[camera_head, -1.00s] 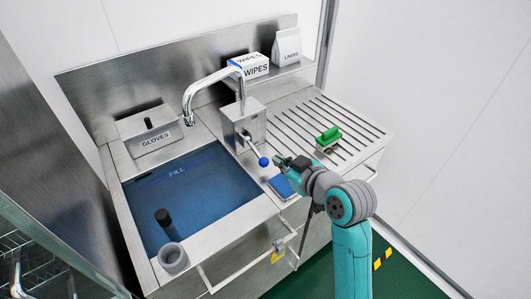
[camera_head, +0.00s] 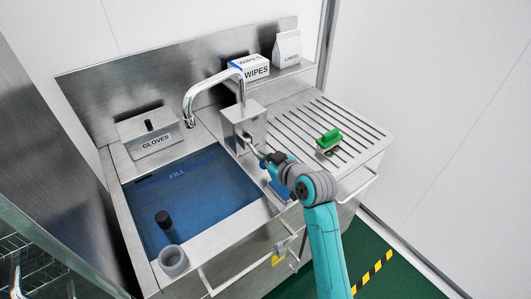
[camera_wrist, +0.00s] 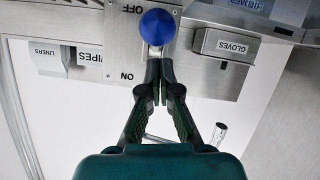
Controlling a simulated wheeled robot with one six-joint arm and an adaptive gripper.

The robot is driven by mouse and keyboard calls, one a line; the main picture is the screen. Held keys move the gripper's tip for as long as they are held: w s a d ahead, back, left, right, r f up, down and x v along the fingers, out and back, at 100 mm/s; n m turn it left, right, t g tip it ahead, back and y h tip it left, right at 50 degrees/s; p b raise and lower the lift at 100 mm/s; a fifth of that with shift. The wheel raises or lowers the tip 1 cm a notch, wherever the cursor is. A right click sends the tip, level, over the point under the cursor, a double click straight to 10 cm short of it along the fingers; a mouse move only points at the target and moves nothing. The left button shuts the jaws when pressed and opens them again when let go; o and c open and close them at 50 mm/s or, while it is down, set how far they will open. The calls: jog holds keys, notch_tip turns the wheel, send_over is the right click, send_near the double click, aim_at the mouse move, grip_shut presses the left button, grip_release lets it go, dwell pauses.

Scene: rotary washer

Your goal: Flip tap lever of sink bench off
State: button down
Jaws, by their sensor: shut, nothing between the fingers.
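The sink bench (camera_head: 225,222) has a metal tap box (camera_head: 253,123) beside a curved spout (camera_head: 188,100). The tap lever (camera_head: 245,145) sticks out from the box front. Its blue ball knob (camera_wrist: 157,26) shows just beyond my fingertips in the wrist view, and my gripper mostly hides it in the head view. The box face carries OFF and ON labels, upside down in the wrist view. The knob appears nearer the OFF label there, but the lever's exact setting is unclear. My gripper (camera_wrist: 160,72) is shut and empty, close to the knob; I cannot tell if they touch.
The blue-tinted basin (camera_head: 190,190) is left of the lever. A glove box (camera_head: 150,138) stands behind it. A green-handled brush (camera_head: 329,138) lies on the slatted drainboard (camera_head: 325,115) at right. A wipes box (camera_head: 252,68) and liners pack (camera_head: 287,48) sit on the back shelf.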

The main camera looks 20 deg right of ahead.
jog(key=shift+d+f, duration=0.15)
jog(key=shift+f, duration=0.3)
jog(key=shift+s+f, duration=0.1)
jog(key=shift+f, duration=0.6)
jog(key=shift+r, duration=0.1)
